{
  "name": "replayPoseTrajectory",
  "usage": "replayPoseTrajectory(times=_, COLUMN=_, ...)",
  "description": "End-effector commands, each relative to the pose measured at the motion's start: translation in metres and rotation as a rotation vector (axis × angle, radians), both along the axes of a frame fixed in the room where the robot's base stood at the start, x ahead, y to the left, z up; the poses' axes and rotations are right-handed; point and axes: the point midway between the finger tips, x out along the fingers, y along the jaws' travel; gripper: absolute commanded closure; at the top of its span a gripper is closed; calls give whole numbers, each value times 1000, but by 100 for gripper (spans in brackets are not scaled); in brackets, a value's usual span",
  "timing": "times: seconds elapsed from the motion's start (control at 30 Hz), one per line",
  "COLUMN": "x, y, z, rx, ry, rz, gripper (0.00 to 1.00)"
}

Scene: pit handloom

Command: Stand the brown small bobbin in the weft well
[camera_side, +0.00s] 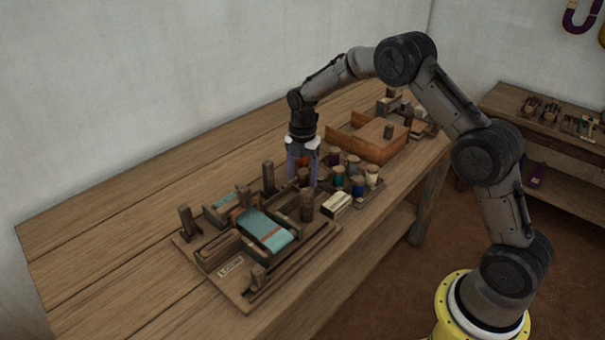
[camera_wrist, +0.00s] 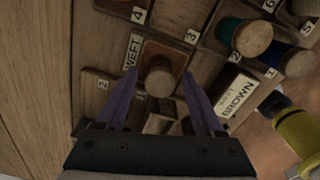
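A brown bobbin (camera_wrist: 160,80) stands upright between my gripper's fingers in the wrist view; its round top faces the camera. It appears to stand in the square brown-walled well (camera_wrist: 176,51) beside the WEFT label (camera_wrist: 132,51); its foot is hidden. My gripper (camera_wrist: 159,76) points down with its two purple fingers apart, one on each side of the bobbin, with a visible gap to each. In the side view my gripper (camera_side: 303,178) is low over the rack's near-left end, and the bobbin is hard to make out there. A card (camera_wrist: 238,94) reads BROWN.
A green bobbin (camera_wrist: 252,38) and a blue bobbin (camera_wrist: 297,59) stand in numbered slots to the right. The loom with teal cloth (camera_side: 265,231) lies left of my gripper, with upright posts. An orange-brown box (camera_side: 378,147) stands behind. The bench's left part is clear.

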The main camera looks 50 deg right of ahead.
Motion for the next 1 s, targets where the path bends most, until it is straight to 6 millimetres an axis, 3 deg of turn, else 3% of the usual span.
replayPoseTrajectory(times=0.37, x=0, y=0, z=8, rx=0, ry=-2, rz=0, gripper=30)
replayPoseTrajectory(times=0.8, x=1, y=0, z=90, rx=-1, ry=-4, rz=0, gripper=30)
replayPoseTrajectory(times=1.0, x=0, y=0, z=116, rx=0, ry=-2, rz=0, gripper=30)
